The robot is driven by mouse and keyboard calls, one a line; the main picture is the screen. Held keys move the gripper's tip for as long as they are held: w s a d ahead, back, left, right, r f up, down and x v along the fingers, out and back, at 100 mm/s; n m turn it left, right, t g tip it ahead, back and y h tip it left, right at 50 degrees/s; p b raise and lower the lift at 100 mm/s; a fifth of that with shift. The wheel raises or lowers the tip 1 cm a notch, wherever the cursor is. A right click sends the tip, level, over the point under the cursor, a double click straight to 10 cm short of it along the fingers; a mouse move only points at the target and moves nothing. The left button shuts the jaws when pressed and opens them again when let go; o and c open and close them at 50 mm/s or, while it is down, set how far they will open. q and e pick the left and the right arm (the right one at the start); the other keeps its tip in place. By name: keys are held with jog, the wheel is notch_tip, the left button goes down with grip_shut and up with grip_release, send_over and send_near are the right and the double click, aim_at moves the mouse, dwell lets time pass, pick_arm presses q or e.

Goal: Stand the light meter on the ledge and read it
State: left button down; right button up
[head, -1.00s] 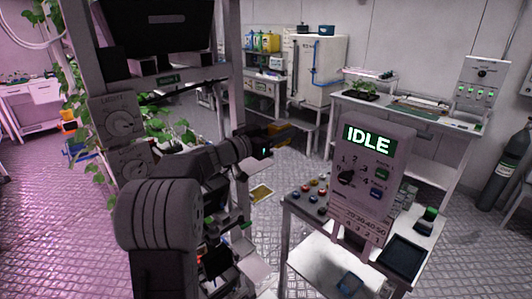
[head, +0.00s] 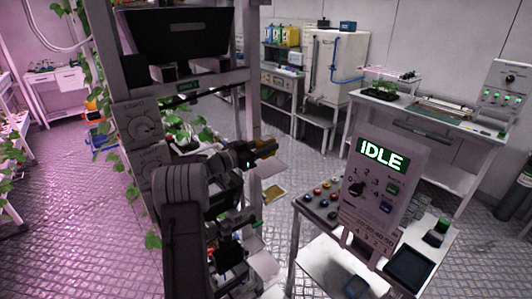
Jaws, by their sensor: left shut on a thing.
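My left gripper (head: 264,150) reaches up from the lower left to beside the rack post. Its fingers are closed on a small dark thing that is mostly hidden at this angle. I cannot tell whether this is the light meter. No light meter reading can be made out. The rack (head: 248,40) stands behind my left arm, with a dark screen and a pale crossbar ledge (head: 200,88) under it. I cannot tell if this crossbar is the task's ledge. My right gripper is not in view.
A control stand (head: 392,180) reading IDLE rises from a small table with coloured buttons (head: 318,192), at the right of my arm. A workbench (head: 425,120) and a white cabinet (head: 330,65) stand behind. Climbing plants are at the left. Open floor (head: 75,225) lies at left.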

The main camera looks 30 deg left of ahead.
pick_arm(q)
notch_tip(320, 180, down, 4)
jog(key=shift+w+r+p, duration=0.1)
jog(key=shift+p, duration=0.5)
jog(key=shift+b, duration=0.4)
jog(key=c, duration=0.9)
grip_release()
jog(key=shift+f, duration=0.2)
